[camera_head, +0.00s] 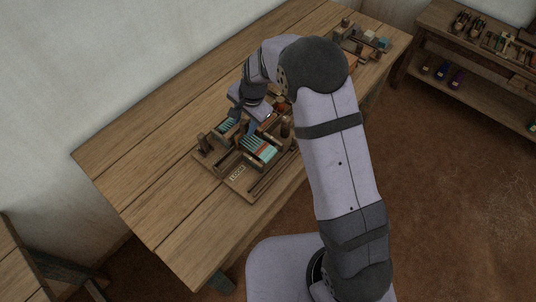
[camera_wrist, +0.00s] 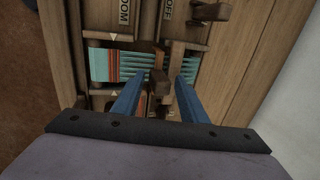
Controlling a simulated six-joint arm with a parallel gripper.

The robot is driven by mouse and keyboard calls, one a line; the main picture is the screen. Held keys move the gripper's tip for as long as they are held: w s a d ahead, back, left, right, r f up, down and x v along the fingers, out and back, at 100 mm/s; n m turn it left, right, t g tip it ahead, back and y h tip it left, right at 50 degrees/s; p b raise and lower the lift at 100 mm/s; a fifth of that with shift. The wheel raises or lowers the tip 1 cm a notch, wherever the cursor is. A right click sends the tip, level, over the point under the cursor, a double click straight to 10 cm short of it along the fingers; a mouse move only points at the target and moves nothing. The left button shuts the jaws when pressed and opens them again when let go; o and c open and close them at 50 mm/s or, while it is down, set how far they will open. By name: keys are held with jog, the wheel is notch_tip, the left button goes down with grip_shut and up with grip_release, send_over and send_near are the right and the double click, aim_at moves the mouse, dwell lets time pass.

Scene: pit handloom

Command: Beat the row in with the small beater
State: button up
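The small loom (camera_head: 240,182) stands on the wooden table, with teal and red striped cloth (camera_head: 258,149) on its near side. In the wrist view the striped cloth (camera_wrist: 112,64) lies left of the fingers, and teal warp threads run to the right. A dark wooden crosspiece with a block-like grip (camera_wrist: 160,82), which looks like the small beater, stands across the threads. My gripper (camera_wrist: 160,84) has its two blue fingers apart, one on each side of this grip, with visible gaps. Contact is not seen. In the head view my arm partly hides the gripper (camera_head: 250,128).
Wooden pegs and rails of the loom frame surround the fingers closely. A tray with small items (camera_head: 362,40) sits at the table's far end. A shelf (camera_head: 470,60) with tools and spools stands at the right. The table's left part is clear.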

jog(key=shift+r+p, duration=2.2)
jog(key=shift+r, duration=0.75)
jog(key=shift+d, duration=0.1)
jog(key=shift+s+d+r, duration=0.2)
jog(key=shift+d, duration=0.05)
jog(key=s+d+r+n+b, duration=0.1)
jog(key=s+d+n, duration=0.2)
jog(key=s+d, duration=0.2)
jog(key=s+d+r+n+g+h, duration=0.1)
jog(key=s+d+n, duration=0.2)
jog(key=s, duration=0.9)
jog(key=s+d+r+n+g+h+b, duration=0.1)
jog(key=s+d+r+n, duration=0.1)
jog(key=s+d, duration=0.6)
jog(key=shift+s+n+b, duration=0.3)
jog(key=shift+s+n, duration=0.3)
jog(key=shift+s, duration=0.05)
